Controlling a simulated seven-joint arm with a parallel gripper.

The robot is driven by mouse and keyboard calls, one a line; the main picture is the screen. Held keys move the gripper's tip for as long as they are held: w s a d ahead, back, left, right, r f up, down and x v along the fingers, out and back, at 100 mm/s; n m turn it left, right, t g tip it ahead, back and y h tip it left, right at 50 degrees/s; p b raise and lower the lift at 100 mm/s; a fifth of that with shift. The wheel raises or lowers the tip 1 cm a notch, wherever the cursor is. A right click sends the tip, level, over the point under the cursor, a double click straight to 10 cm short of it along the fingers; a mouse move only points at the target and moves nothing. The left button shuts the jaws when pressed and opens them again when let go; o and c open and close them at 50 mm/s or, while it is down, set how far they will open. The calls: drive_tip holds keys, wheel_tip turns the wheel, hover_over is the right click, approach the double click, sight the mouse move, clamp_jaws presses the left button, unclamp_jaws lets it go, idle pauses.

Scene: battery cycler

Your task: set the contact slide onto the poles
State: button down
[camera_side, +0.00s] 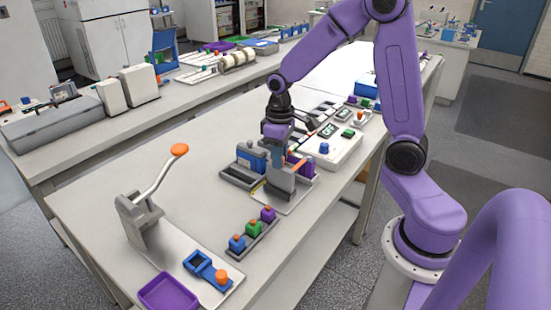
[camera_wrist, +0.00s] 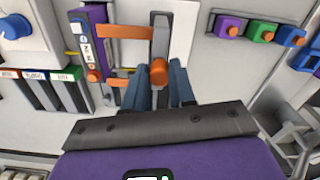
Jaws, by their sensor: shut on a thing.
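The contact slide has an orange knob (camera_wrist: 158,72) on a grey upright and two orange arms (camera_wrist: 125,32) reaching left in the wrist view. My gripper (camera_wrist: 161,75) is shut on the knob, a blue-grey finger on each side. The purple battery (camera_wrist: 90,45), with a labelled face, stands left of the slide. The upper arm reaches the battery's edge; the lower arm is partly hidden by a finger. I cannot tell whether the arms touch the poles. In the side view my gripper (camera_side: 284,157) points down over the grey cycler stand (camera_side: 280,183) and hides most of the slide.
A rack with purple, green and blue knobbed blocks (camera_side: 252,233) stands in front of the stand. A blue battery box (camera_side: 250,160) sits close left. A white panel with a blue knob (camera_side: 324,148) is behind right. A lever press (camera_side: 145,215) stands front left. The table's middle left is clear.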

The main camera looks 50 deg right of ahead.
drive_tip(key=shift+d, duration=1.8)
drive_tip(key=c, duration=1)
unclamp_jaws()
drive_tip(key=shift+d, duration=0.15)
drive_tip(key=shift+o, duration=0.3)
drive_tip(key=shift+a, duration=0.2)
wheel_tip(320, 180, up, 18)
drive_tip(key=shift+f, duration=0.25)
